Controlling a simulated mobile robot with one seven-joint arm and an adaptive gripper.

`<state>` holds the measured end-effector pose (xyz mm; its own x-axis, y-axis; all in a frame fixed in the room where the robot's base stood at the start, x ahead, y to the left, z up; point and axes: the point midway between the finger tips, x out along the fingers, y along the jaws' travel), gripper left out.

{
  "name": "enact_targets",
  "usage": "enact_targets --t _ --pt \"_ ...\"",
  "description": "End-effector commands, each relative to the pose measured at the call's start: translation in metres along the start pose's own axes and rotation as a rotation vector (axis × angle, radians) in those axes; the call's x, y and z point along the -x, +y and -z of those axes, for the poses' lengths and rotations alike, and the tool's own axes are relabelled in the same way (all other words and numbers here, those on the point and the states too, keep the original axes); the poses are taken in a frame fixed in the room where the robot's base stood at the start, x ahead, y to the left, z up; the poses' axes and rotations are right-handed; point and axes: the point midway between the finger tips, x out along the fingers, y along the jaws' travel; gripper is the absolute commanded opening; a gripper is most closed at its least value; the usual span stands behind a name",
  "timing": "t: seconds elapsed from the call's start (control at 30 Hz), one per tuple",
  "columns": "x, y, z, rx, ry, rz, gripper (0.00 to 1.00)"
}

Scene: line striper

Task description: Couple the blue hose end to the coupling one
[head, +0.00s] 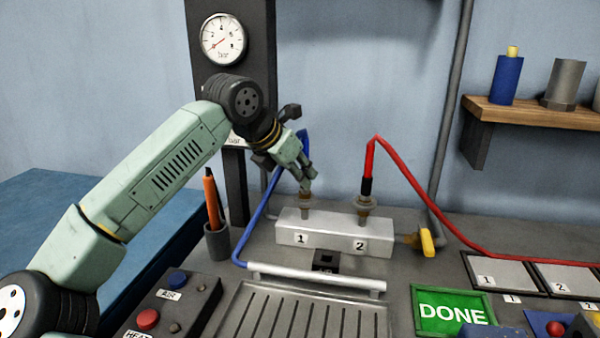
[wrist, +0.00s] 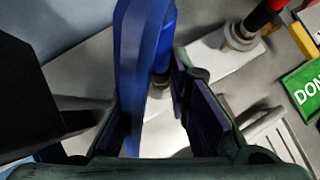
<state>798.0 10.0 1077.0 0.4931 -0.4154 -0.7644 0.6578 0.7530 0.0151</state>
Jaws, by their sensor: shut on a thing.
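My gripper (head: 308,180) is tilted down just above coupling one (head: 305,206), on the left of the metal block. It is shut on the blue hose end (wrist: 165,45). In the wrist view, the blue hose (wrist: 136,60) runs up between the fingers of my gripper (wrist: 152,92). The hose end points down at a metal fitting (wrist: 160,84) directly below it. The fingers hide much of the join in the head view, so I cannot tell whether the end is seated. In the head view, the blue hose (head: 262,208) loops behind my gripper to the bench.
A red hose (head: 410,172) stands on coupling two (head: 367,205), close to the right. The metal block (head: 333,236) has a yellow valve handle (head: 427,242) at its right. A pen cup (head: 217,241) and dark post (head: 236,180) are to the left. A green DONE panel (head: 452,312) is in front.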

Motion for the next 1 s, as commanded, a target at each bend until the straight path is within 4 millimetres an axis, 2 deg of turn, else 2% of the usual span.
enact_targets --t 0.17,0.2,0.5,0.73,0.93,1.0 --pt "-0.004 -0.0001 0.0034 0.0 0.001 0.0 0.0" --pt "-0.0031 -0.0001 0.0027 0.0 0.001 0.0 0.2" --pt "-0.0029 -0.0001 0.0025 0.0 0.0 0.0 0.4" --pt "-0.0028 -0.0001 0.0024 0.0 0.0 0.0 0.41" --pt "-0.0029 -0.0001 0.0026 0.0 0.0 0.0 0.54" --pt "-0.0029 -0.0001 0.0025 0.0 0.0 0.0 0.54"
